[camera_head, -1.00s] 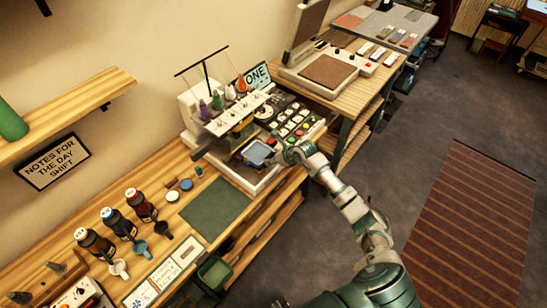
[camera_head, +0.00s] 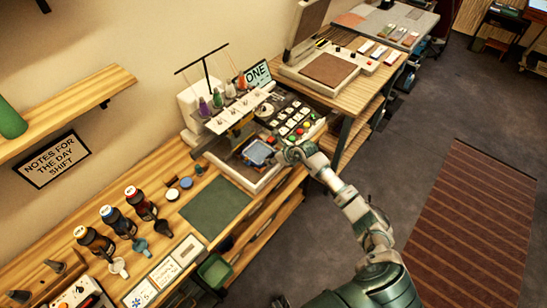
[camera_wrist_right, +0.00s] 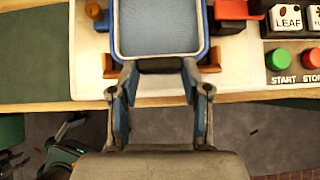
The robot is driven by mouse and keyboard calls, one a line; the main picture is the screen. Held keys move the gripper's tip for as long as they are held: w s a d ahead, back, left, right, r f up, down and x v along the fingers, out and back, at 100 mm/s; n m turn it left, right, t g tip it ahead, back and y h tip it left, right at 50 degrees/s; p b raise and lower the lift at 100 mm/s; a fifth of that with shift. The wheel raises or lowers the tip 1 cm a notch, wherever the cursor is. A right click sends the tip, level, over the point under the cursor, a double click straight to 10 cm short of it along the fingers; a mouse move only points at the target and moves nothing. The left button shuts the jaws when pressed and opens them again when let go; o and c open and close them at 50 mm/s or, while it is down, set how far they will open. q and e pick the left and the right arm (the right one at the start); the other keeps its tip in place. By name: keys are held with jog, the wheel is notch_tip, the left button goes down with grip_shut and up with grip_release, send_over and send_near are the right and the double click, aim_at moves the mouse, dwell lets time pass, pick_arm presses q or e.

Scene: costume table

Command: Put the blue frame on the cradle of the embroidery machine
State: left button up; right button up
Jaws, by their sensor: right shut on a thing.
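The blue frame (camera_head: 258,153) is a small blue-rimmed rectangle with a grey-blue inside, at the front of the embroidery machine (camera_head: 226,118). My right gripper (camera_head: 280,155) is shut on the frame's near edge. In the right wrist view the frame (camera_wrist_right: 160,28) is level over the machine's pale bed, and my gripper's fingers (camera_wrist_right: 157,72) meet at its near side. Orange-brown cradle posts (camera_wrist_right: 108,66) show at both sides of the frame. I cannot tell whether the frame rests on the cradle or hovers just above it.
A control panel with a green start button (camera_wrist_right: 280,60) and a red stop button lies right of the frame. A dark green mat (camera_head: 214,208) lies left of the machine. Several bottles stand further left. A heat press (camera_head: 328,75) is on the table behind.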

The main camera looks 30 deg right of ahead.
jog(key=shift+f, duration=0.1)
jog(key=o, duration=1.1)
jog(key=shift+o, duration=0.2)
jog(key=shift+r+p, duration=1.6)
jog(key=shift+r, duration=0.7)
